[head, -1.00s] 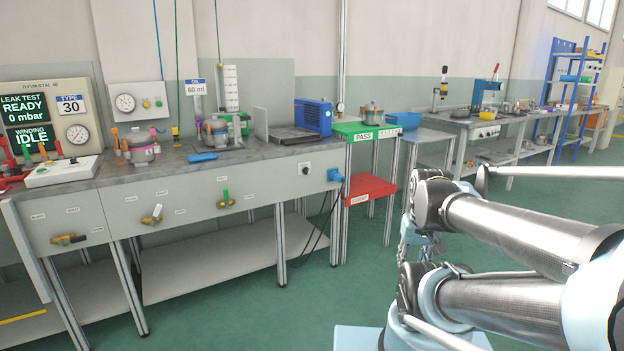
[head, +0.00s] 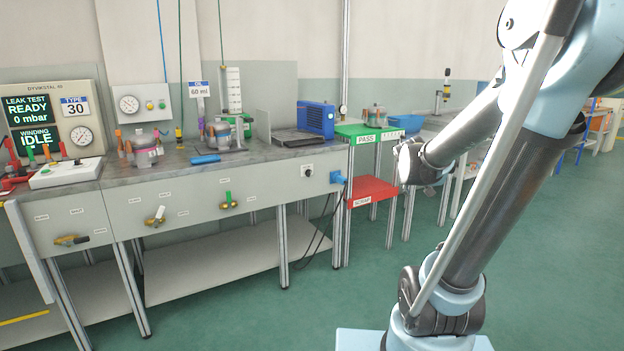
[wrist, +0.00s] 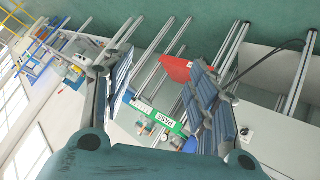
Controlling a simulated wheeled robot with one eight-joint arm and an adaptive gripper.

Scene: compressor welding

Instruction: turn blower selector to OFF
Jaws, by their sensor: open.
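The blower selector appears to be the small black knob (head: 307,171) on a white plate at the right end of the bench's front panel, left of a blue plug. Its setting is too small to read. In the wrist view the knob (wrist: 244,131) shows small, just right of the right finger. My gripper (wrist: 158,75) is open and empty, both fingers apart, well away from the panel. The wrist picture is turned nearly upside down. In the head view the gripper cannot be made out; my arm stands at right.
A blue box (head: 316,118) sits on the bench above the knob. A stand with a green PASS top (head: 352,131) and a red shelf (head: 370,189) stands right of the bench. Black cables hang below the blue plug (head: 338,178). The green floor in front is clear.

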